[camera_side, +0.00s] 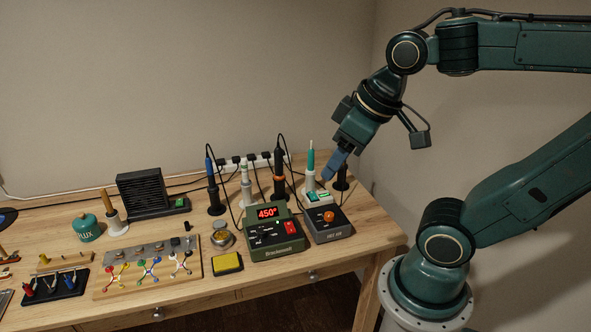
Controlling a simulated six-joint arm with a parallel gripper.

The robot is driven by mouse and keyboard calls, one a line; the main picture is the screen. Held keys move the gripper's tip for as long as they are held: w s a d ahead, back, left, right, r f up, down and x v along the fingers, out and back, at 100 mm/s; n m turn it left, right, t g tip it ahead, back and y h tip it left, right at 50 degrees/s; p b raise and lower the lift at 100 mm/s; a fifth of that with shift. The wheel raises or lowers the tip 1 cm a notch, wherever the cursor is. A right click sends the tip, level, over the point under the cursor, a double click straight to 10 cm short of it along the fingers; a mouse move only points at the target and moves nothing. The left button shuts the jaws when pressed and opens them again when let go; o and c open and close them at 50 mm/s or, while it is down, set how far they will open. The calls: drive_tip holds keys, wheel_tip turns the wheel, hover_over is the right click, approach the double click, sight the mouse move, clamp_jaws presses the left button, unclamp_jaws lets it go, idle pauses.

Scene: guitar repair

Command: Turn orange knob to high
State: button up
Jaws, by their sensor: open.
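The orange knob (328,216) sits on top of a dark grey station box (327,233) at the right end of the wooden bench. Its setting is too small to read. My gripper (332,172) is open and empty. It shows above and behind the knob in the picture, close to the white and teal iron stand, apart from the knob. The gap between its fingers is hard to make out from this side.
A green soldering station (275,240) reading 450° stands just left of the grey box. Upright irons in stands, such as the teal one (311,168), and cables crowd behind. A yellow sponge (227,264) lies in front. The bench's right edge is close.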

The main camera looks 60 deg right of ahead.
drive_tip(key=w+d+f+g, duration=0.1)
drive_tip(key=w+d+f, duration=0.1)
drive_tip(key=w+d, duration=0.2)
drive_tip(key=n+g+y, duration=0.1)
drive_tip(key=n+g, duration=0.1)
drive_tip(key=g, duration=0.2)
hover_over(329, 214)
wheel_tip(329, 214, down, 14)
drive_tip(key=shift+d, duration=0.45)
drive_tip(key=shift+a+f, duration=0.2)
drive_tip(key=shift+f, duration=3.2)
drive_tip(key=shift+a+f, duration=0.2)
drive_tip(key=shift+f, duration=3.15)
drive_tip(key=c, duration=1)
